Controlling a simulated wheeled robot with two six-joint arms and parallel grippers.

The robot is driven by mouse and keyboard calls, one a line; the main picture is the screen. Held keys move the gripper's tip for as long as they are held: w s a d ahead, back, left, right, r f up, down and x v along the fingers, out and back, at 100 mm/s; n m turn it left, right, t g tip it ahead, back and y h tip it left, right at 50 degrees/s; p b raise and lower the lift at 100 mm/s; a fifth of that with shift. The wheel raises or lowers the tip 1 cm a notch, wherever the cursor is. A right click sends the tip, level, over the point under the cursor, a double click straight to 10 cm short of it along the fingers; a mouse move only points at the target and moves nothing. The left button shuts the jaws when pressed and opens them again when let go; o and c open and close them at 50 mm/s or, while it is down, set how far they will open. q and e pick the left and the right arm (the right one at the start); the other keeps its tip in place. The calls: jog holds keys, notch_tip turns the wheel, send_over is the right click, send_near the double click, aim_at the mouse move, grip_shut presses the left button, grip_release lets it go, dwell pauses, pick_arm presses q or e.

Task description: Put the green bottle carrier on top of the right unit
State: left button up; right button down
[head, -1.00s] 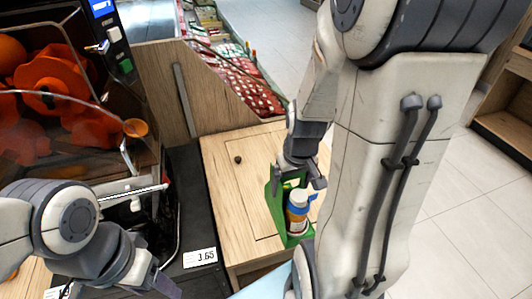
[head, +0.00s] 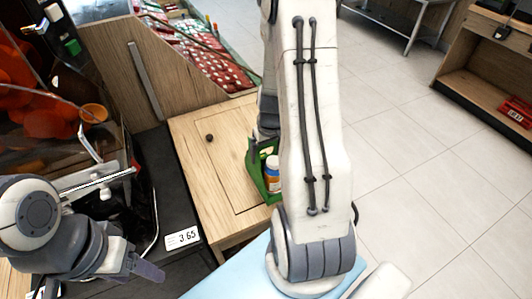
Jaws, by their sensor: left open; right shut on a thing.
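The green bottle carrier (head: 254,172) holds a small bottle with a blue band and white cap (head: 272,170). It is at the right side of the light wooden unit's top (head: 200,150); I cannot tell whether it touches the wood. My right gripper (head: 264,136) is shut on the carrier from above, and my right arm hides its fingers and the carrier's right part. My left gripper (head: 146,270) is open and empty at the lower left, in front of the dark counter.
The orange juicer (head: 30,95) stands at the left on a dark counter (head: 165,205) with a 3.65 price tag (head: 182,238). Tiled floor (head: 430,170) lies open at the right.

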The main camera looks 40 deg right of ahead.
grip_release()
jog(key=shift+f, duration=0.1)
jog(key=shift+r, duration=0.2)
notch_tip(320, 180, up, 12)
jog(key=s+p, duration=0.2)
jog(key=s+a+r+n+y, duration=0.1)
jog(key=a+r+n, duration=0.1)
jog(key=a, duration=0.7)
jog(key=a+r+n, duration=0.1)
jog(key=a+n, duration=0.2)
jog(key=a, duration=0.7)
jog(key=s+a+r+n+g, duration=0.1)
jog(key=s+a+n, duration=0.4)
jog(key=s+a, duration=0.7)
jog(key=shift+s+r+g, duration=0.4)
jog(key=shift+s+r, duration=0.4)
jog(key=shift+s, duration=0.05)
